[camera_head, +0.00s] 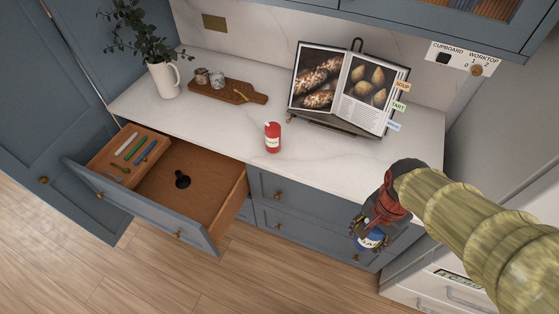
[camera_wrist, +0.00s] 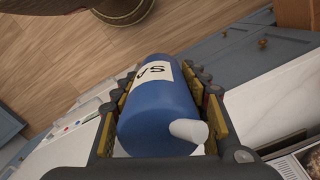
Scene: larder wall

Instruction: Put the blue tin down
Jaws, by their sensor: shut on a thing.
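The blue tin (camera_wrist: 158,110) has a white label with dark letters and a pale spout or knob at one end. My gripper (camera_head: 372,228) is shut on it, with a finger on each side of its body in the wrist view. In the head view the blue tin (camera_head: 368,241) shows low in my gripper, partly hidden by the fingers. It is held by the right front edge of the white worktop (camera_head: 330,160), in front of the blue drawer fronts in the picture. I cannot tell its exact height against the worktop.
A red tin (camera_head: 273,138) stands mid-worktop. Behind are a cookbook on a stand (camera_head: 345,90), a wooden board (camera_head: 228,90) with small jars, and a white jug (camera_head: 164,78) with leaves. An open drawer (camera_head: 205,195) juts out at left. Worktop right of the red tin is clear.

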